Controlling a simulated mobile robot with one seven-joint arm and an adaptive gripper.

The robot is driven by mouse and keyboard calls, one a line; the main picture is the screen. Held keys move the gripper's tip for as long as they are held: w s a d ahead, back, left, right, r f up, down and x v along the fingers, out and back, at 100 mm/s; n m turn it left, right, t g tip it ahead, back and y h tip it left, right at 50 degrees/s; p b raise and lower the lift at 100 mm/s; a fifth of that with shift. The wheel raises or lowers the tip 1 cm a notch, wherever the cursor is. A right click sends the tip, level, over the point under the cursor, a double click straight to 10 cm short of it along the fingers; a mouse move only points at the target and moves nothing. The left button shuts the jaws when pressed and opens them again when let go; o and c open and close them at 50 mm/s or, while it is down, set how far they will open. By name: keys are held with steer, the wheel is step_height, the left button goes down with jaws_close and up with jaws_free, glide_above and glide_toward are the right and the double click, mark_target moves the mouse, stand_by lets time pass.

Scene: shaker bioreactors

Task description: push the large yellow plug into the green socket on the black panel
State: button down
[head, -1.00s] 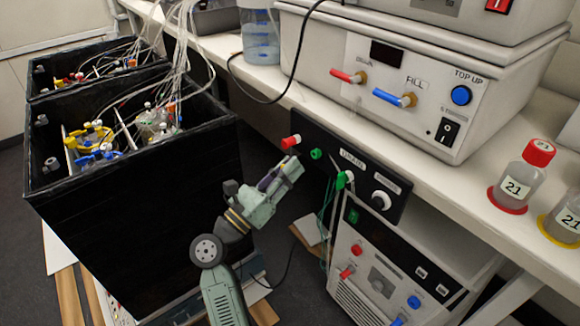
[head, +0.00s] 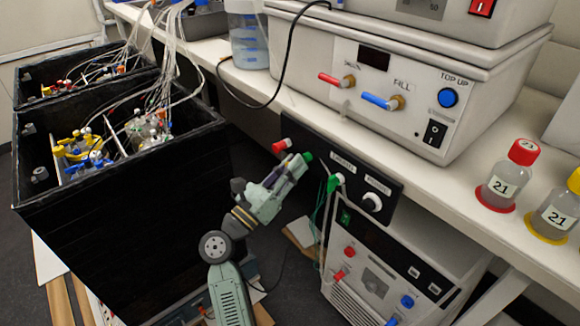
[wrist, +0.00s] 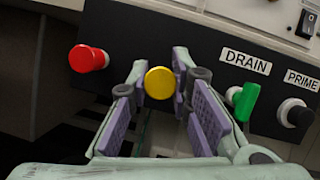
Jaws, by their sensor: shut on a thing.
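The black panel (head: 352,166) is mounted under the bench edge and also fills the wrist view (wrist: 200,38). My gripper (wrist: 161,88) is shut on the yellow plug (wrist: 160,82), whose round end shows between the fingertips. The plug points toward the panel. In the head view my gripper (head: 298,165) is right at the green socket (head: 307,156); the plug is hidden there by the fingers. In the wrist view the green socket is hidden behind the plug. I cannot tell whether the plug touches or enters the socket.
A red fitting (wrist: 88,58) is left of the plug. A green tap (wrist: 245,101) under the DRAIN label and the PRIME knob (wrist: 294,113) are close on the right. A black box (head: 115,215) stands left of my arm. A white instrument (head: 385,270) is below the panel.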

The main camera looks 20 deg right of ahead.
steer(key=shift+w+d, duration=0.2)
steer(key=shift+d, duration=0.3)
steer(key=shift+w+d, duration=0.15)
steer(key=shift+d, duration=0.3)
stand_by(1.6)
steer(key=c, duration=1.4)
jaws_free()
steer(key=v, duration=1.2)
steer(key=shift+r, duration=0.1)
